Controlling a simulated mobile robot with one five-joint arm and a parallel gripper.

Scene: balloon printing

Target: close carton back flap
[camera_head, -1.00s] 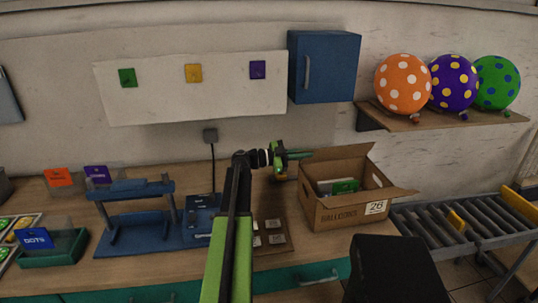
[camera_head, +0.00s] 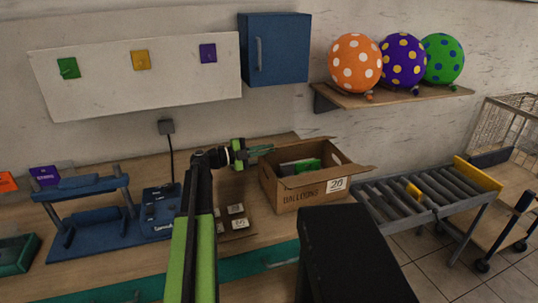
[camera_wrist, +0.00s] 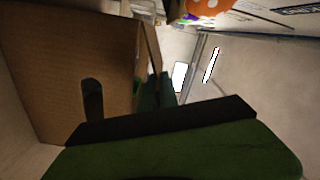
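The brown carton (camera_head: 300,196) marked BALLOONS, with a 28 label, stands open on the bench. Its back flap (camera_head: 312,147) stands up along the rear edge. A flap (camera_head: 345,174) sticks out at the front right. A green item (camera_head: 307,165) and pale items lie inside. My gripper (camera_head: 262,149) is at the carton's back left corner, fingers pointing right beside the back flap.
A blue press (camera_head: 90,215) and small tiles (camera_head: 236,210) are left of the carton. A roller conveyor (camera_head: 425,195) stands to the right. A balloon shelf (camera_head: 395,97) and a blue cabinet (camera_head: 275,48) hang on the wall behind.

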